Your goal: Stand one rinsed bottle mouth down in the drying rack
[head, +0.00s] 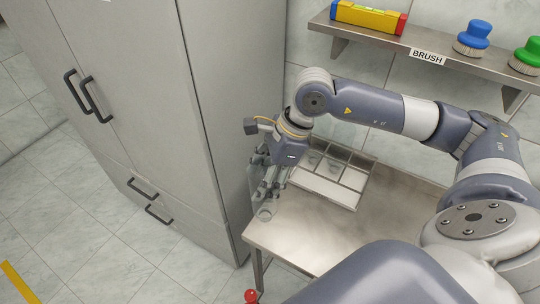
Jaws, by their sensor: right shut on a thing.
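My right gripper (267,190) reaches in from the right and points down over the left end of the steel table. It is shut on a clear bottle (266,212), which shows as a see-through shape at and below the fingers. The fingers hide part of the bottle, and I cannot tell which end is its mouth. A metal rack (342,197) with dividers stands on the table to the right of the gripper. Clear round shapes (314,158) show in its back left cells. The bottle is apart from the rack. My left gripper is not in view.
A tall grey cabinet (225,100) stands close left of the gripper. A wall shelf (370,45) above holds a yellow level (368,17), a blue brush (472,38) and a green brush (527,55). The table front (310,235) is clear. A red knob (251,296) shows below.

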